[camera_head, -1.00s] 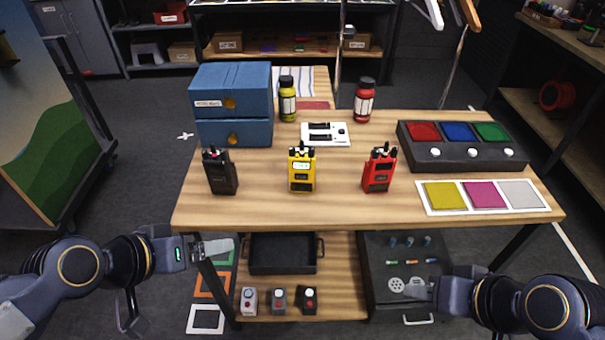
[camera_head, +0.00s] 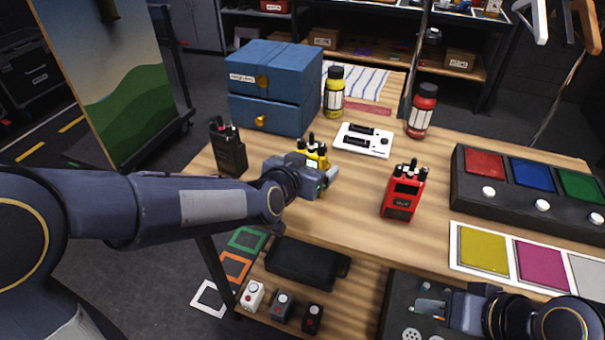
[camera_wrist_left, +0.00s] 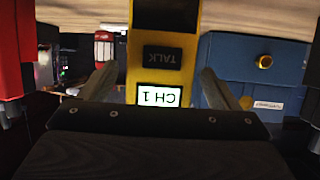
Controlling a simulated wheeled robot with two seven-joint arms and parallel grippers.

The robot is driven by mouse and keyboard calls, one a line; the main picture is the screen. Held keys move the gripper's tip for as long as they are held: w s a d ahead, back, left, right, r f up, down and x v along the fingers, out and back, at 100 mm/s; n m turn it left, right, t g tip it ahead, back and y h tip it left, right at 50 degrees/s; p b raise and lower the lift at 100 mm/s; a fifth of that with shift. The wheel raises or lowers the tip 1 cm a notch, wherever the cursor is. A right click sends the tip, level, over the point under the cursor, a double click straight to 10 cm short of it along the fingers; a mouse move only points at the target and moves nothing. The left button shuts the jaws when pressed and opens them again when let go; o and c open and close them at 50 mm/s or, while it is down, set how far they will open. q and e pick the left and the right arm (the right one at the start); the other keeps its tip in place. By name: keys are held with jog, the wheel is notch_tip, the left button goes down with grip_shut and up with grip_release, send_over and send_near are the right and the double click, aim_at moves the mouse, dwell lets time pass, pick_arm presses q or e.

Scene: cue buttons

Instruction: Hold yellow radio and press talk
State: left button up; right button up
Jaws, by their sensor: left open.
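The yellow radio (camera_head: 314,154) stands on the wooden table between a black radio (camera_head: 228,148) and a red radio (camera_head: 404,191). My left gripper (camera_head: 328,177) is at the yellow radio and hides much of it. In the left wrist view, the yellow radio (camera_wrist_left: 163,28) shows upside down, with its "CH 1" screen and a dark TALK button (camera_wrist_left: 163,54). The open fingers of my left gripper (camera_wrist_left: 165,90) are on either side of it, with gaps visible. My right gripper (camera_head: 432,304) is low at the table's front right; its fingers are too small to judge.
A blue drawer box (camera_head: 275,82) and yellow and red bottles (camera_head: 334,95) stand behind the radios. A white panel (camera_head: 364,140) lies between. A dark button console (camera_head: 520,190) and coloured squares (camera_head: 484,248) are at right. Small button boxes (camera_head: 282,306) sit on the lower shelf.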

aim_at(315, 163)
pick_arm(q)
jog(key=shift+x, duration=1.55)
pick_arm(e)
jog(key=shift+f, duration=0.3)
pick_arm(q)
jog(key=shift+c, duration=0.2)
jog(key=c, duration=1.1)
pick_arm(e)
jog(key=shift+c, duration=0.4)
pick_arm(q)
jog(key=shift+c, duration=0.2)
pick_arm(e)
grip_shut()
pick_arm(q)
jog(key=o, duration=1.2)
